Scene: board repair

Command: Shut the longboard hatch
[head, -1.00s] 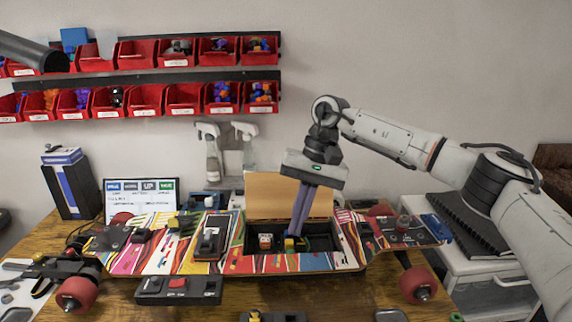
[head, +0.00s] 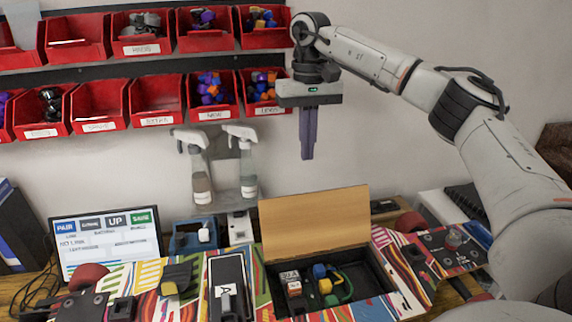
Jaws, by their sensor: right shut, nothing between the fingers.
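The longboard (head: 135,277) lies across the bench, painted in bright stripes. Its hatch lid (head: 313,224) is a tan panel standing upright at the back edge of an open compartment (head: 365,280). Inside the compartment are a small labelled block (head: 291,283), blue and yellow parts (head: 321,276) and green wiring. My right gripper (head: 308,157) points down, shut and empty, above the upright lid and apart from it. My left gripper is not in view.
Red parts bins (head: 155,100) hang on the wall at upper left. Two spray bottles (head: 196,170) hang below them. A screen (head: 106,240) stands behind the board at left. The wall space around the right gripper is clear.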

